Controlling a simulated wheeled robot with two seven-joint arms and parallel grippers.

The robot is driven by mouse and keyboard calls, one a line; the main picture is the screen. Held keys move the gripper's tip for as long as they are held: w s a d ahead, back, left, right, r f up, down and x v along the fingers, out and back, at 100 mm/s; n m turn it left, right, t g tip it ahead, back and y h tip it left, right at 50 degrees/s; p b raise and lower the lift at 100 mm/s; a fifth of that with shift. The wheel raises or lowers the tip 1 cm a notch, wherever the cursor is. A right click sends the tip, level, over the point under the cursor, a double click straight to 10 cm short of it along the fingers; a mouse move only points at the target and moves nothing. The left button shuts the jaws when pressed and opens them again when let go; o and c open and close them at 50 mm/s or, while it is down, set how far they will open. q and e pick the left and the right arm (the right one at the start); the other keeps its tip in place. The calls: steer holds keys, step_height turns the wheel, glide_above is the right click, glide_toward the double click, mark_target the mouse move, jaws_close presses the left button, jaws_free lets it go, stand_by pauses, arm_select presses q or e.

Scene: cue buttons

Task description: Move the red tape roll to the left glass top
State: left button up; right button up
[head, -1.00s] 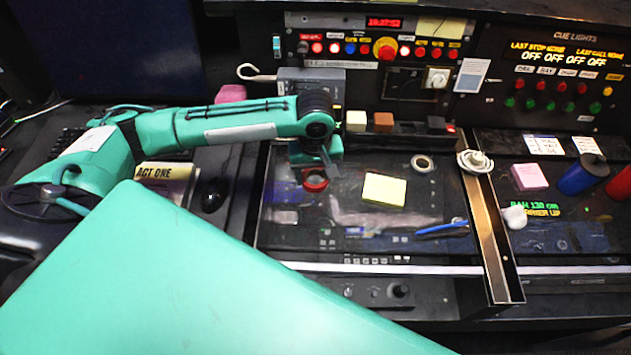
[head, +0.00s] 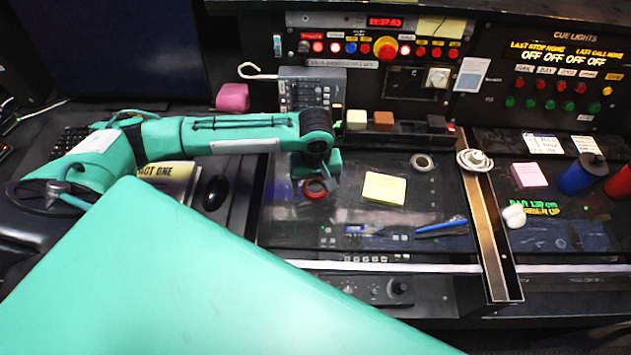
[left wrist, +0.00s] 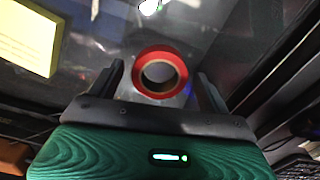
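The red tape roll (head: 315,189) lies on the left part of the dark glass top (head: 285,232), left of the yellow note pad (head: 384,188). My left gripper (head: 322,172) is directly at the roll, pointing down. In the left wrist view the red roll (left wrist: 160,73) sits between the two fingers of my left gripper (left wrist: 160,80), with a narrow gap on each side, so the gripper looks open around it. The gripper hides part of the roll's far side in the head view. My right gripper is not in view.
A grey tape roll (head: 422,162), a blue pen (head: 441,227) and a metal rail (head: 487,225) with a coiled cord (head: 474,162) lie to the right. Small coloured blocks (head: 383,121) stand along the back. A black mouse (head: 215,192) is to the left.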

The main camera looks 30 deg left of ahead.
arm_select(q)
steer(key=shift+r, duration=0.4)
step_height(320, 180, up, 12)
steer(key=b, duration=0.2)
steer(key=shift+f, duration=0.25)
steer(key=shift+f, duration=0.1)
